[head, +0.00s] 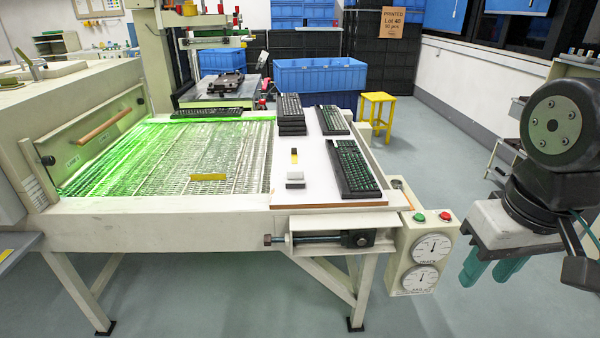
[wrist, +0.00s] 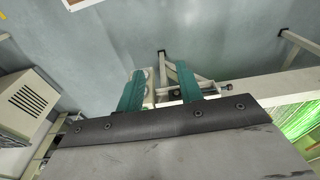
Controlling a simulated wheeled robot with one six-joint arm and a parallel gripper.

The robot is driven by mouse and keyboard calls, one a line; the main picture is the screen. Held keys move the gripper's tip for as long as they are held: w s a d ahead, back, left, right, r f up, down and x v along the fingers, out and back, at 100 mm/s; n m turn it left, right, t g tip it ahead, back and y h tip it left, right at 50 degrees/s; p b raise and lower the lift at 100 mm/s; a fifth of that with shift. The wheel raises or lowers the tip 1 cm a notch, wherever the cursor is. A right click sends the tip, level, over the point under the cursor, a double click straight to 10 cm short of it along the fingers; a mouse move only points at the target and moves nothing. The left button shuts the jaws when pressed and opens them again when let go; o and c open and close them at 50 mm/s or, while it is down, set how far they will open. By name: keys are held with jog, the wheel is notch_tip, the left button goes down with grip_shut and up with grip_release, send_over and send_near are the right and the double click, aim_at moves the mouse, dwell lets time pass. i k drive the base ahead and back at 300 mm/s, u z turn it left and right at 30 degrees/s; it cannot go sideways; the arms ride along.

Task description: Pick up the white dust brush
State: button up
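A small white block with a darker grey strip (head: 295,176) lies on the white board at the near end of the table. It looks like the white dust brush, but it is too small to be sure. My gripper (head: 488,272) hangs at the far right of the head view, well away from the table top and beyond the gauge box. Its two teal fingers point down, stand apart and hold nothing. The wrist view also shows the fingers apart (wrist: 158,85), with floor and table legs behind them. The brush is not visible in the wrist view.
A green-lit mesh bed (head: 190,150) is left. A gauge box (head: 424,252) hangs at the near right corner.

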aim_at(294, 178)
jog(key=i, duration=1.45)
